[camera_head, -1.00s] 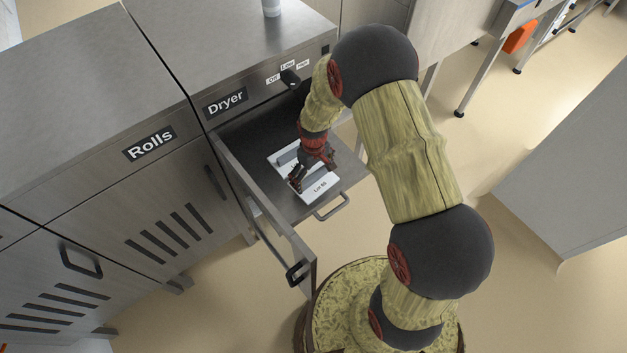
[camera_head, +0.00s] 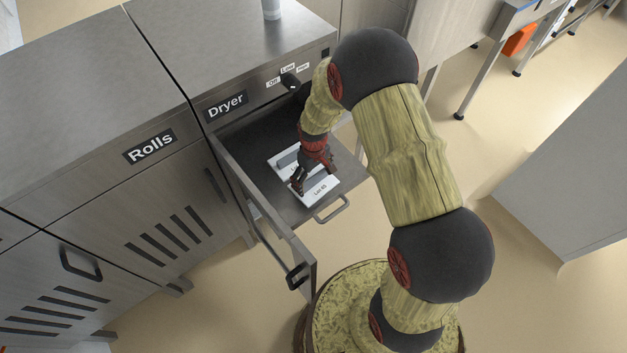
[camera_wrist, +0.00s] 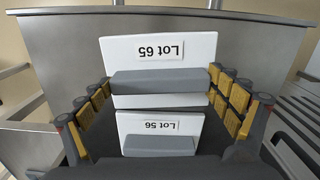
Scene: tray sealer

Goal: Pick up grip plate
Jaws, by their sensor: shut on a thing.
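A white plate labelled Lot 65 (camera_head: 322,190) is in the open dryer drawer area. In the wrist view this plate (camera_wrist: 158,48) has a grey grip bar (camera_wrist: 160,84) along its near edge. My gripper (camera_head: 314,174) points down at it. In the wrist view its yellow-padded fingers (camera_wrist: 159,82) are shut on the two ends of that bar. A second white plate, labelled Lot 56 (camera_wrist: 186,126), lies nearer in the wrist view with its own grey bar. My gripper partly covers both plates in the head view.
The drawer (camera_head: 240,138) is pulled out of the dryer (camera_head: 215,75) and has a front handle (camera_head: 332,208). An open door (camera_head: 262,205) stands along its left side. A Rolls cabinet (camera_head: 120,190) is further left.

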